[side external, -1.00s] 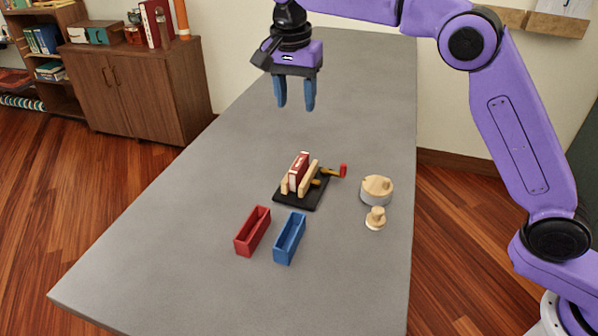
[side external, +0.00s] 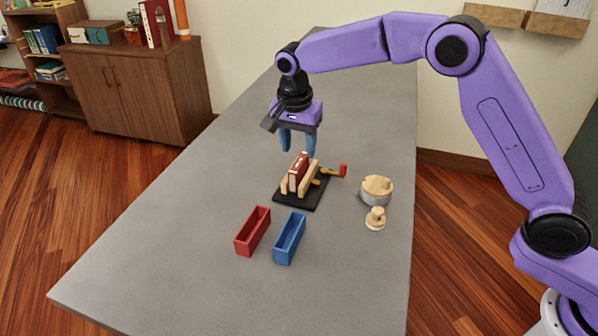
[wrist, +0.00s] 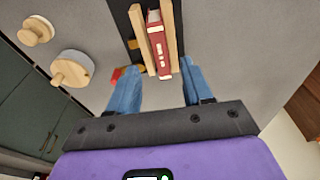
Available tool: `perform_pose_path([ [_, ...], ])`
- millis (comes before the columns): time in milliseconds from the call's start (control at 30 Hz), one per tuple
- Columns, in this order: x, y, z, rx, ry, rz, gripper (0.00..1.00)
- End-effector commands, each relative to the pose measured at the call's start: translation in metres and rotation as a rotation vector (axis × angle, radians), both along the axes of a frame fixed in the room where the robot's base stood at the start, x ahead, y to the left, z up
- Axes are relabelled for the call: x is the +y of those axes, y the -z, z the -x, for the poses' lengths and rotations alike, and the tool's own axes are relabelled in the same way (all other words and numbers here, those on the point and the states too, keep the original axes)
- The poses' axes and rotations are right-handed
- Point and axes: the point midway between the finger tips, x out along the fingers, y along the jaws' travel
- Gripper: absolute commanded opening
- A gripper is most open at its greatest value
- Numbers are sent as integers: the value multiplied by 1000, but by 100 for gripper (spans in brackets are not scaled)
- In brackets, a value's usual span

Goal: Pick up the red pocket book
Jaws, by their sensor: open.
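The red pocket book (side external: 299,170) stands upright between two pale wooden jaws (side external: 309,177) on a black base (side external: 297,204). In the wrist view the red book (wrist: 158,46) shows its spine between the wooden jaws, beyond my fingertips. My gripper (side external: 299,150) is open and empty, with its blue fingers pointing down just above and behind the book. In the wrist view my gripper (wrist: 155,72) has its two blue fingers spread on either side of the book's line. I cannot tell the exact gap between fingertips and book.
A red tray (side external: 252,231) and a blue tray (side external: 289,238) stand in front of the holder. A red-ended handle (side external: 343,170) sticks out on its right. A round wooden-topped object (side external: 377,189) and a small wooden knob (side external: 375,218) stand further right. The table's left side is clear.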

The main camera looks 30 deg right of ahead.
Motion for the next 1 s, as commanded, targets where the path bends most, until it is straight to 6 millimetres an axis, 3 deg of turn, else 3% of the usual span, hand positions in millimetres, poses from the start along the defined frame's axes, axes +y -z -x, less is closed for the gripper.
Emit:
perform_pose_path([
  [400, -3, 48, -4, 3, -1, 1, 50],
  [933, -3, 51, -5, 1, 0, 1, 50],
  [967, -3, 51, -5, 1, 0, 1, 47],
  [1000, -3, 51, -5, 1, 0, 1, 34],
])
